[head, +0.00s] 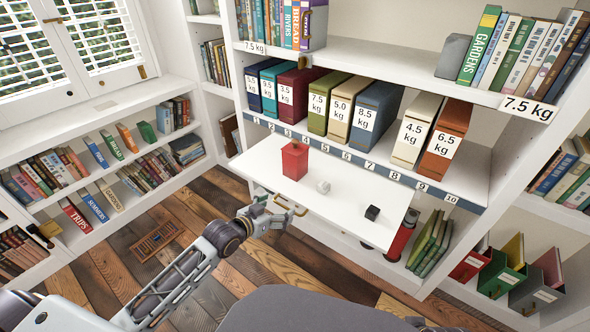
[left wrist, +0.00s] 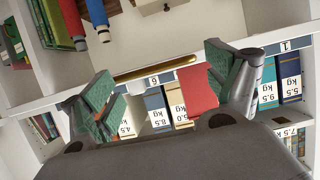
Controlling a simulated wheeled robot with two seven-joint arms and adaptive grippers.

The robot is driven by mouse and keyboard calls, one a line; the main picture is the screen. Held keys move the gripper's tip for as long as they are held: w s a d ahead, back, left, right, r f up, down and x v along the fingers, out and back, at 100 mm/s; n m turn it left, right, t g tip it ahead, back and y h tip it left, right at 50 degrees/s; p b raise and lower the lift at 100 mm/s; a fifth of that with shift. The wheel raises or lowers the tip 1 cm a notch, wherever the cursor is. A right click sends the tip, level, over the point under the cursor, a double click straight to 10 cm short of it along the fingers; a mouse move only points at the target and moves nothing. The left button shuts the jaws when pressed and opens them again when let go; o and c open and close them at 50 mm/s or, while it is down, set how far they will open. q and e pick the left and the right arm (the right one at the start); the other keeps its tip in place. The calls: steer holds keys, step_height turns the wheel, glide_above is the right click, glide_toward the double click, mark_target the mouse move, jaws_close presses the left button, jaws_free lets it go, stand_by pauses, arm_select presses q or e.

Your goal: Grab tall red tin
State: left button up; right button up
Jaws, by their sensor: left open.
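A tall red box-shaped tin (head: 295,161) stands upright near the left end of a white pull-out board (head: 345,205). My left gripper (head: 283,212) is open and empty at the board's front edge, near a brass handle and in front of the tin. In the left wrist view, the open green-padded fingers (left wrist: 160,88) frame the brass handle (left wrist: 155,68). Part of a red surface (left wrist: 200,90), seemingly the tin, shows beside the right-hand finger, apart from the pads as far as I can tell. My right gripper is not in view.
A small white cube (head: 323,187) and a black cube (head: 372,212) lie on the board. Behind it stand weight-labelled binders (head: 362,118) on a numbered shelf. A red cylinder (head: 400,240) stands below the board. The wooden floor (head: 120,265) at left holds a vent grate.

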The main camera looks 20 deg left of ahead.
mark_target(290, 159)
arm_select(q)
steer(key=w+a+r+t+h, duration=0.2)
steer(key=w+a+r+t, duration=0.1)
steer(key=r, duration=0.6)
steer(key=w+a, duration=0.1)
steer(key=w, duration=0.1)
steer(key=shift+w+t, duration=0.4)
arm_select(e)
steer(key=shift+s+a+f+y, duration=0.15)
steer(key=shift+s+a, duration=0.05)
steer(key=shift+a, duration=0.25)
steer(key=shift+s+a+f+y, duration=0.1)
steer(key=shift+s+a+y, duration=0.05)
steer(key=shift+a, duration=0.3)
arm_select(q)
steer(key=shift+w, duration=0.1)
